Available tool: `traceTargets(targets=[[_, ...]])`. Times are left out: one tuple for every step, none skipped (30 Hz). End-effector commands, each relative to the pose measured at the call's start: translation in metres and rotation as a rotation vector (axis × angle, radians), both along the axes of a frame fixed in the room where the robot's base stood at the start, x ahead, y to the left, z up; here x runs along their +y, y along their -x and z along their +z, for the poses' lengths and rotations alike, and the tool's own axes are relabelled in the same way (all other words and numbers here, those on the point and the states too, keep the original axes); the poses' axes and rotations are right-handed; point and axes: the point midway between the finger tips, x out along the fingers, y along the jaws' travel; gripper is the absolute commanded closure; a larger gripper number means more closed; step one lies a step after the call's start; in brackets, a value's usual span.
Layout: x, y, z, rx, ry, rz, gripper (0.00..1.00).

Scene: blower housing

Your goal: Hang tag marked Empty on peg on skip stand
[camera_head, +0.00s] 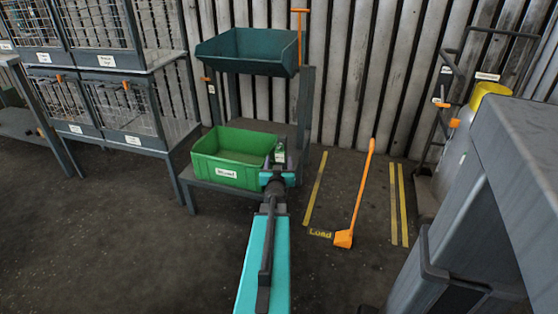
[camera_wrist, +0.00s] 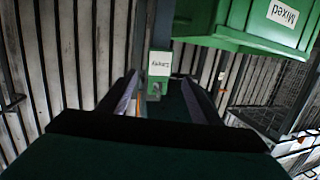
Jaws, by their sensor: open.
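A tag with a white face reading "Empty" (camera_wrist: 160,63) and a green part appears upside down in the wrist view, just past my fingertips; it shows small in the head view (camera_head: 279,151). My gripper (camera_head: 277,172) is open, at the right end of the green crate. In the wrist view its two fingers (camera_wrist: 162,100) flank the lower part of the tag without visibly closing on it. What supports the tag is unclear. The dark grey skip stand (camera_head: 305,105) carries a dark teal skip (camera_head: 247,52) on top. I cannot make out its peg with certainty.
A green crate (camera_head: 228,172) labelled "Mixed" sits on the low shelf, close beside my gripper. Wire cages (camera_head: 125,105) stand left. An orange long-handled tool (camera_head: 358,195) stands on the floor by yellow lines. A grey structure (camera_head: 510,150) fills the right. Floor at left is clear.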

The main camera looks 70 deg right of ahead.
Motion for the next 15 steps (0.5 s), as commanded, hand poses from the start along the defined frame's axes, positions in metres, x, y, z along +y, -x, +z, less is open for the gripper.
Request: traceTargets(targets=[[0.007, 0.002, 0.002, 0.000, -0.001, 0.000, 0.42], [0.010, 0.003, 0.002, 0.000, -0.001, 0.000, 0.42], [0.013, 0.004, 0.002, 0.000, -0.001, 0.000, 0.42], [0.016, 0.005, 0.003, 0.000, -0.001, 0.000, 0.42], [0.019, 0.005, 0.003, 0.000, -0.001, 0.000, 0.42], [0.022, 0.007, 0.003, 0.000, -0.001, 0.000, 0.42], [0.025, 0.007, 0.004, 0.000, -0.001, 0.000, 0.42], [0.027, 0.008, 0.004, 0.000, -0.001, 0.000, 0.42], [0.031, 0.009, 0.005, 0.000, 0.000, 0.000, 0.42], [0.034, 0.010, 0.005, 0.000, 0.000, 0.000, 0.42], [0.036, 0.011, 0.006, 0.000, 0.000, 0.000, 0.42], [0.040, 0.012, 0.006, 0.000, 0.000, 0.000, 0.42], [0.042, 0.013, 0.006, 0.000, 0.000, 0.000, 0.42], [0.045, 0.014, 0.007, 0.000, 0.000, 0.000, 0.42], [0.049, 0.015, 0.008, 0.000, 0.000, 0.000, 0.42]])
